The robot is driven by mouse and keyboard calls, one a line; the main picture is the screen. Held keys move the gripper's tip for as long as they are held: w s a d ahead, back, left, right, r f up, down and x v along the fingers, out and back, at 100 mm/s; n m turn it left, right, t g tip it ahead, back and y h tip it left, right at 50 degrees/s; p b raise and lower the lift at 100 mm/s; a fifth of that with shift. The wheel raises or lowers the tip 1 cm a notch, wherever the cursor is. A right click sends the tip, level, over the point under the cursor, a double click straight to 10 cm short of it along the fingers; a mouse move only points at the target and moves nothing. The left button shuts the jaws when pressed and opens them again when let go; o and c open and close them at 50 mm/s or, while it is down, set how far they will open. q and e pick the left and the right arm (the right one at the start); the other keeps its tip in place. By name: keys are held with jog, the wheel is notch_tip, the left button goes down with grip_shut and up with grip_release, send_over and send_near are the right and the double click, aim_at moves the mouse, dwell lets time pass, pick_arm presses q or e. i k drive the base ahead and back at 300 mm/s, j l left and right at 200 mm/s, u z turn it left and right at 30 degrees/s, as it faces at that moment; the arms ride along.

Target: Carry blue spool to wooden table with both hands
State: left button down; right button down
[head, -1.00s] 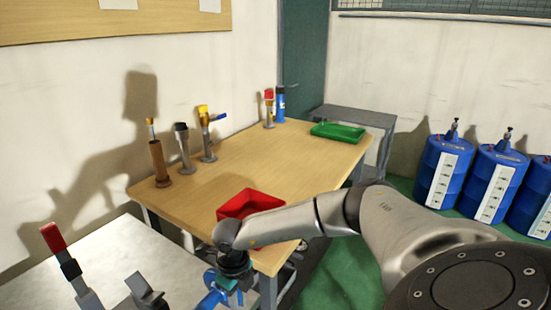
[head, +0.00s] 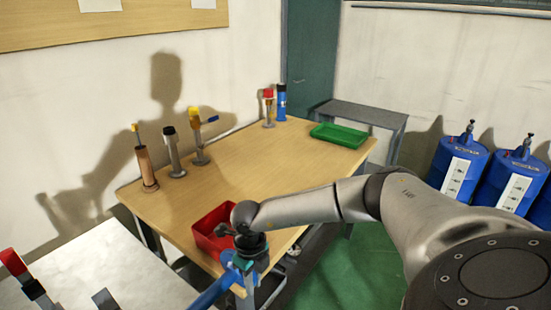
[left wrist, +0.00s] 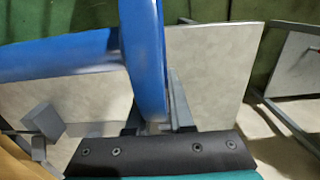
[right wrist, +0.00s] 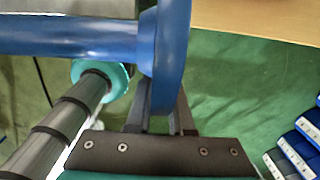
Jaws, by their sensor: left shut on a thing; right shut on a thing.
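The blue spool (head: 212,292) shows at the bottom of the head view, in front of the near corner of the wooden table (head: 275,165). Its bar and round flange also show in the left wrist view (left wrist: 146,60) and the right wrist view (right wrist: 172,55). My right gripper (head: 242,266) points down, shut on the flange at one end. Its fingers show in the right wrist view (right wrist: 162,105). My left gripper (left wrist: 157,118) is shut on the flange at the other end; the flange hides part of its fingers. It cannot be made out in the head view.
A red bin (head: 207,243) sits at the table's near edge, beside my right gripper. Several upright tools stand along the back, and a green tray (head: 338,134) lies at the far right. The table's middle is clear. A grey metal table (head: 100,275) is at lower left; blue drums (head: 459,168) stand right.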

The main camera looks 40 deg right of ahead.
aim_at(281, 180)
jog(key=l, duration=1.15)
jog(key=i+l, duration=0.15)
jog(key=l, duration=2.15)
